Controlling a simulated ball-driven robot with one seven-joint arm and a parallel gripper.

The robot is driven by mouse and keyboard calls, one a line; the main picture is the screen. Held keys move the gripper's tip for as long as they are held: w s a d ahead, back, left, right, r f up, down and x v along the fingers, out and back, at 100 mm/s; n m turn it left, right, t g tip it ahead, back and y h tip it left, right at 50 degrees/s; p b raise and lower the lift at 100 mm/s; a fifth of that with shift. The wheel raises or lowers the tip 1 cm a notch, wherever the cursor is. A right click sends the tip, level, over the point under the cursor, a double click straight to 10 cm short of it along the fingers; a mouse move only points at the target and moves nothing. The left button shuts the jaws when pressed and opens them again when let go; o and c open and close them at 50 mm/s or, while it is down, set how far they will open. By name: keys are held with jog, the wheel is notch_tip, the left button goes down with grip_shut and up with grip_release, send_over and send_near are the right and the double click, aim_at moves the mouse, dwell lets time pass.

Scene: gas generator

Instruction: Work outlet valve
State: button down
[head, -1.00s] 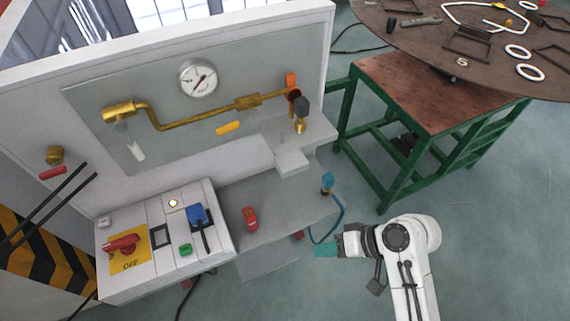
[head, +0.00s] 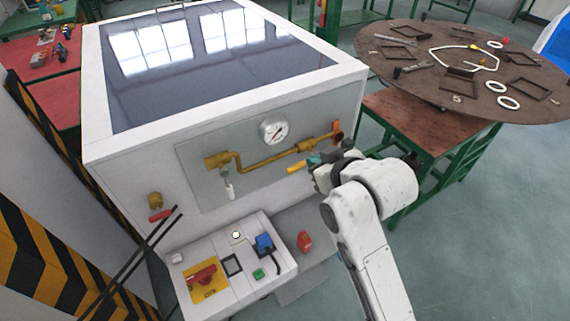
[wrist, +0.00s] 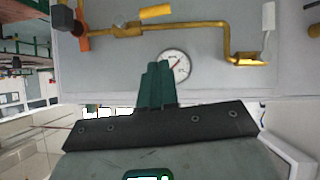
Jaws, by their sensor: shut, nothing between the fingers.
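A brass pipe (head: 265,165) runs across a grey panel on the white generator, with an orange handle (head: 337,127) at its right end. In the wrist view the pipe (wrist: 205,26) and the orange part (wrist: 84,43) appear upside down. A brass valve (head: 155,200) with a red handle (head: 160,215) is on the lower left front. No label marks the outlet valve. My gripper (head: 314,160) is in front of the panel, below the orange handle in the picture. Its teal fingers (wrist: 157,68) are shut and empty, overlapping the gauge's edge in the wrist view.
A round gauge (head: 273,131) is above the pipe. The control box (head: 265,293) stands below with a red switch (head: 202,275) and blue plug (head: 264,243). A round brown table (head: 540,108) with loose parts is at right.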

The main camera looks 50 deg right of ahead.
jog(key=p, duration=0.1)
send_over(301, 163)
jog(key=s+a, duration=0.2)
jog(key=a, duration=0.1)
notch_tip(301, 163, down, 4)
jog(key=f, duration=0.4)
jog(key=shift+w+d+f, duration=0.15)
jog(key=shift+d+f, duration=0.05)
jog(key=shift+f, duration=0.1)
jog(key=shift+f, duration=0.15)
